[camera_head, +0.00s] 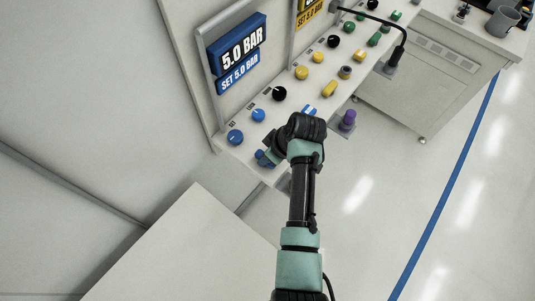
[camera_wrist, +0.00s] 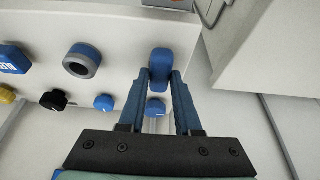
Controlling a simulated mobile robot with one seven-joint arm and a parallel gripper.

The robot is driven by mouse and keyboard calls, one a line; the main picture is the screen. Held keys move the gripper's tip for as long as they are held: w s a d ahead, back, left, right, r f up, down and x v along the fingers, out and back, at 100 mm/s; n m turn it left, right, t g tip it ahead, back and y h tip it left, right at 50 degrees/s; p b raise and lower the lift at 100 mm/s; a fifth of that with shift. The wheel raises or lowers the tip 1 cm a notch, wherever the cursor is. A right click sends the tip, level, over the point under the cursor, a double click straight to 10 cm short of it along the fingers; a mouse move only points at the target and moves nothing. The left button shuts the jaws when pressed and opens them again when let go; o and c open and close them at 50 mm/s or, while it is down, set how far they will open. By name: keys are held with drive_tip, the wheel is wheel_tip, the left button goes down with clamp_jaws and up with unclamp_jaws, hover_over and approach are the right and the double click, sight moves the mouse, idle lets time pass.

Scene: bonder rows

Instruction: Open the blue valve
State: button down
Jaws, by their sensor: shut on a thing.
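The blue valve (camera_wrist: 160,65) is a blue handle with rounded ends on the sloped panel. In the wrist view it sits between the tips of my gripper (camera_wrist: 161,78), which is shut on it. Its long side runs roughly in line with the fingers. In the head view my gripper (camera_head: 268,158) is at the near left end of the panel, and my wrist and blue fingers hide most of the valve. A blue display (camera_head: 241,52) above the panel reads "5.0 BAR", with a sign "SET 5.0 BAR" (camera_head: 239,72) under it.
Two blue knobs (camera_head: 235,137) (camera_head: 258,115) and a black knob (camera_head: 279,94) are behind the valve. A blue-grey round button (camera_wrist: 82,62) and a blue switch (camera_wrist: 14,58) are beside it. Yellow and green controls continue farther along. A purple part (camera_head: 348,119) is at the panel's front.

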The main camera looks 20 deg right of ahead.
drive_tip(key=c, duration=0.6)
unclamp_jaws()
drive_tip(key=b+v, duration=0.1)
drive_tip(key=v, duration=1.2)
